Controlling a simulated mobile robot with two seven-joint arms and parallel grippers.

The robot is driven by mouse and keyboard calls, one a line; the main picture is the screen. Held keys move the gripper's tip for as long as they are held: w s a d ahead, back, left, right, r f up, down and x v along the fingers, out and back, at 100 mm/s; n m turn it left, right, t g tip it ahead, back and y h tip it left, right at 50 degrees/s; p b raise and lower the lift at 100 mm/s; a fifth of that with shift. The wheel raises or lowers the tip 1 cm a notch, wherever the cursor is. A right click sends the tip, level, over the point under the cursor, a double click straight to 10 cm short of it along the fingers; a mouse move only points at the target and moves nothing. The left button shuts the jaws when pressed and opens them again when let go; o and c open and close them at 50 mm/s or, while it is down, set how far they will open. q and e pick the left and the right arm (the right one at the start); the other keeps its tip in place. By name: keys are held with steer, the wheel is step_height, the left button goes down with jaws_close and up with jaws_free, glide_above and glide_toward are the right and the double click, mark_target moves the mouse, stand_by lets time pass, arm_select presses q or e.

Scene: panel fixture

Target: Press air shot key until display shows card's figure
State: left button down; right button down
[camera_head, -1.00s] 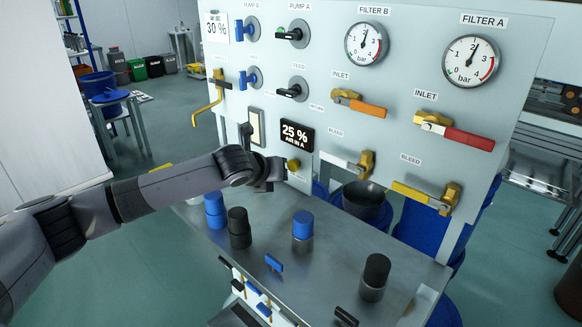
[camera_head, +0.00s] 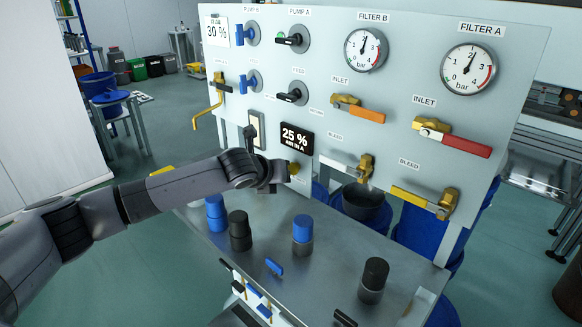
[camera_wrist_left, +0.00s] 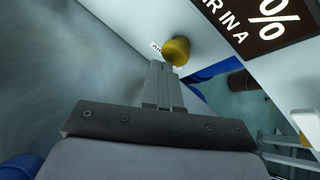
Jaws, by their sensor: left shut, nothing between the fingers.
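The display (camera_head: 297,137) on the panel reads 25 % AIR IN A. The white card (camera_head: 215,30) at the panel's upper left shows 30 %. The air shot key is a round yellow knob (camera_head: 293,168) just below the display; it also shows in the wrist view (camera_wrist_left: 177,49), with a partly hidden label beside it. My left gripper (camera_head: 280,175) is shut and empty, its fingertips right at the key. In the wrist view the fingertips (camera_wrist_left: 160,68) reach the key's lower edge; I cannot tell whether they touch it. My right gripper is out of view.
Several blue and black capped cylinders (camera_head: 303,230) stand on the metal shelf (camera_head: 325,268) below the panel. Valve levers (camera_head: 352,165) and gauges (camera_head: 365,50) sit right of the display. A brass pipe (camera_head: 207,108) sticks out at the panel's left edge.

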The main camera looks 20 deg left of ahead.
arm_select(q)
steer(key=shift+w+d+p, duration=0.2)
steer(key=shift+w+p, duration=0.1)
steer(key=shift+w, duration=0.25)
stand_by(0.9)
steer(key=shift+s+r, duration=0.1)
steer(key=shift+s+a+p, duration=0.25)
steer(key=shift+s+p, duration=0.35)
steer(key=shift+p, duration=0.25)
steer(key=shift+s+a, duration=0.1)
steer(key=shift+s, duration=0.15)
